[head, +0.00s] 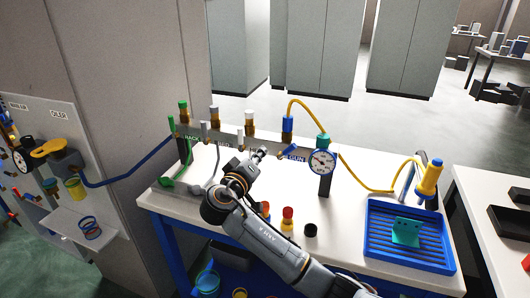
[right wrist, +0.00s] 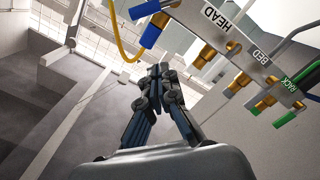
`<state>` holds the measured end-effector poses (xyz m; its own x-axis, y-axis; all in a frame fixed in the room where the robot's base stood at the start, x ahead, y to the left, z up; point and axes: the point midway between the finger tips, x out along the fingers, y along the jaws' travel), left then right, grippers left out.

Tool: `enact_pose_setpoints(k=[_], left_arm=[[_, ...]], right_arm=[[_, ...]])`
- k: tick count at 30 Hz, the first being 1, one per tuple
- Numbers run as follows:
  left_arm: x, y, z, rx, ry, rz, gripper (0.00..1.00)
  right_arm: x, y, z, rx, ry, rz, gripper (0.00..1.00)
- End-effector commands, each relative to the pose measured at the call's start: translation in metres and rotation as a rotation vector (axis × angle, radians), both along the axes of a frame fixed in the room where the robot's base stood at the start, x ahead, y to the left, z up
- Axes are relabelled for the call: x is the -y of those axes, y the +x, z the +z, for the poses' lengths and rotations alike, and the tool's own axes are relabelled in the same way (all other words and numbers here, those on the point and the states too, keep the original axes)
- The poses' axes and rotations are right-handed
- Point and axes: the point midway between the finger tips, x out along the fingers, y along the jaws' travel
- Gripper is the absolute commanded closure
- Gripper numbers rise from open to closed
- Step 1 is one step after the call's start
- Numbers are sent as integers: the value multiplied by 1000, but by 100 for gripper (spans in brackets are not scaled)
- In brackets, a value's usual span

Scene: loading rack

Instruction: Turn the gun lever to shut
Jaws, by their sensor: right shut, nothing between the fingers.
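The manifold rail (head: 232,138) runs along the back of the white bench, with RACK and GUN labels readable. The gun lever (head: 289,152) is a small blue handle by the GUN label, lying slanted across the rail. In the right wrist view, a blue handle (right wrist: 143,9), seemingly the same lever, is at the top edge beside a blue hose fitting (right wrist: 150,35). My right gripper (head: 263,151) is shut and empty, just left of the lever in the head view. Its fingertips (right wrist: 159,70) show together in the right wrist view, apart from the rail. My left gripper is out of view.
A gauge (head: 322,161) on a dark post stands right of the lever. A yellow hose (head: 308,106) arches above. Red-topped bottle (head: 288,220) and black cap (head: 310,230) are near my right arm. A blue tray (head: 378,256) is at the right; bench space between is clear.

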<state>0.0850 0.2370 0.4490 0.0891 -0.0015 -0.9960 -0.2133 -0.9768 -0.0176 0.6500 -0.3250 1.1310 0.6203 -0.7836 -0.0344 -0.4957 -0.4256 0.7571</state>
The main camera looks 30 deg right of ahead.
Motion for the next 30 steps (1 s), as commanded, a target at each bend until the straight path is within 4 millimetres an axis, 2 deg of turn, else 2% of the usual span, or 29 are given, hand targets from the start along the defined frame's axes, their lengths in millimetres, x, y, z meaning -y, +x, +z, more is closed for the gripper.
enact_pose_setpoints(k=[3,11,19,30], left_arm=[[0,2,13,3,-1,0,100],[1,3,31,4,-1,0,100],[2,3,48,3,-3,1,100],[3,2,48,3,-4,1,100]], right_arm=[[22,15,4,-1,-4,-5,100],[65,50,3,0,-4,-4,100],[84,34,-22,1,-2,1,100],[87,31,-28,2,-1,1,100]])
